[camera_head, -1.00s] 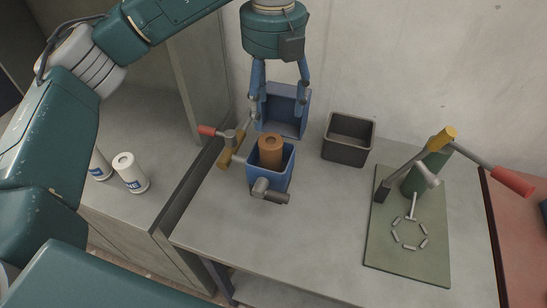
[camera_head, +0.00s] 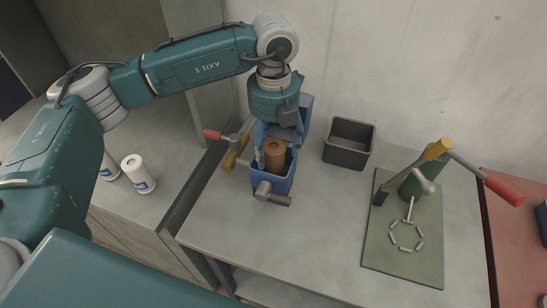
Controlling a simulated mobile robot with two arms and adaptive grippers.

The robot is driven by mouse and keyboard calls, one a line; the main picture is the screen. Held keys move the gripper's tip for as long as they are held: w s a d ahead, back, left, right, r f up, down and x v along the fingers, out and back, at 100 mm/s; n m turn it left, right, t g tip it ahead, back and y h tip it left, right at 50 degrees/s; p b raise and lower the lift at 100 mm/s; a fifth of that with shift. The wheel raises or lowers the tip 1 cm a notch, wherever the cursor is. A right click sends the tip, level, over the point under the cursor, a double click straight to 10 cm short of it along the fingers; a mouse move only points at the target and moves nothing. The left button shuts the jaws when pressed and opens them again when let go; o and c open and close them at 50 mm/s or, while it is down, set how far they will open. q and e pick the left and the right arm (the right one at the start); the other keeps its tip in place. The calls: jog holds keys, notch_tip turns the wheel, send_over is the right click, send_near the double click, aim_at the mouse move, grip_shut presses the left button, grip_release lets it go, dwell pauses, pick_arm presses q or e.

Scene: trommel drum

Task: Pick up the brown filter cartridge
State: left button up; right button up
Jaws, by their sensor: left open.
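The brown filter cartridge (camera_head: 275,155) stands upright in the blue box-shaped housing (camera_head: 284,184), with its top above the rim. My left gripper (camera_head: 275,146) points down over the housing, with its fingers around the cartridge's upper part. It is open. One finger shows at the cartridge's left side; the other is largely hidden behind the cartridge and housing, so I cannot tell whether either touches. The housing's blue lid (camera_head: 304,112) stands raised behind it, partly covered by the gripper. My right gripper is not in view.
A dark open bin (camera_head: 349,142) stands right of the housing. A green mat (camera_head: 403,236) holds a lever press (camera_head: 418,178) and a ring of several small metal pieces. A red-handled lever (camera_head: 226,140) sits left of the housing. White canisters (camera_head: 138,173) stand on the left counter.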

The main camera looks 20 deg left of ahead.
pick_arm(q)
grip_shut()
dwell(0.3)
